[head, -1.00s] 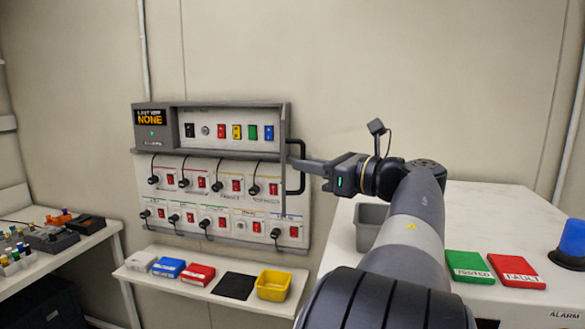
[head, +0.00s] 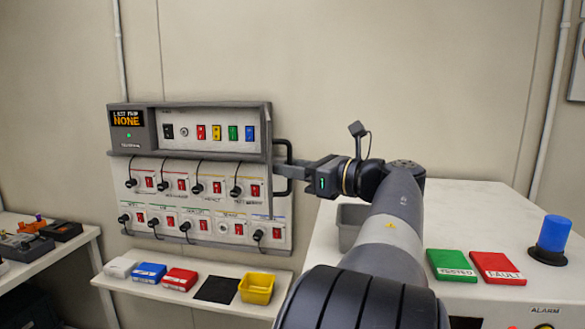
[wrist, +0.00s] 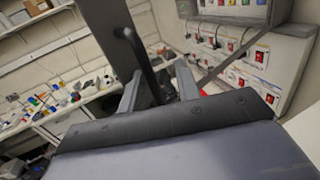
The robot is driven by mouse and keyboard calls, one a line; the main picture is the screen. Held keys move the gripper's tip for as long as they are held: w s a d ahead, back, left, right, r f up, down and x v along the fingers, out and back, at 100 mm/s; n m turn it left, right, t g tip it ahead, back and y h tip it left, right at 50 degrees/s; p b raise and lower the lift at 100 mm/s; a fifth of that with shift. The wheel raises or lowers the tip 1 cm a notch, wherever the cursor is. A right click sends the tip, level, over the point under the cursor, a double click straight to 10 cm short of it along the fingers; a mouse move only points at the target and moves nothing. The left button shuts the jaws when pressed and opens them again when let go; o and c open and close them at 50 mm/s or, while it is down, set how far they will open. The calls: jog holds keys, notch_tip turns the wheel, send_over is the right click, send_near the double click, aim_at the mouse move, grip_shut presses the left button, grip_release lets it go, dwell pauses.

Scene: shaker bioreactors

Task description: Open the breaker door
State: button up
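The grey breaker panel (head: 200,155) is on the wall left of centre in the head view. Its door (head: 269,150) shows as a narrow grey upright strip, seen nearly edge-on at the panel's right side, with breakers and switches uncovered. A black bar handle (head: 285,178) stands out from it. My gripper (head: 297,168) is at the handle from the right. In the wrist view, my two fingers (wrist: 158,88) are apart, with the dark handle bar (wrist: 139,55) running down between them. I cannot tell whether either finger touches the bar.
A shelf (head: 125,284) below the panel holds small boxes and a yellow bin (head: 257,288). A white table (head: 460,205) at right carries a grey bin (head: 350,222), green and red blocks and a blue lamp (head: 553,238). Another bench (head: 50,250) with small items is at left.

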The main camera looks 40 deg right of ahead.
jog(key=shift+s, duration=0.1)
jog(key=b+v, duration=0.2)
jog(key=v, duration=0.8)
jog(key=shift+s+d+b, duration=0.15)
jog(key=shift+s+b, duration=0.15)
jog(key=shift+b, duration=0.05)
jog(key=shift+w+r, duration=0.1)
jog(key=shift+w, duration=0.05)
jog(key=p+x, duration=0.1)
jog(key=x, duration=0.4)
jog(key=p+x, duration=0.1)
jog(key=x, duration=0.4)
jog(key=shift+w+a+p, duration=0.3)
jog(key=shift+a+p, duration=0.05)
jog(key=shift+p, duration=0.05)
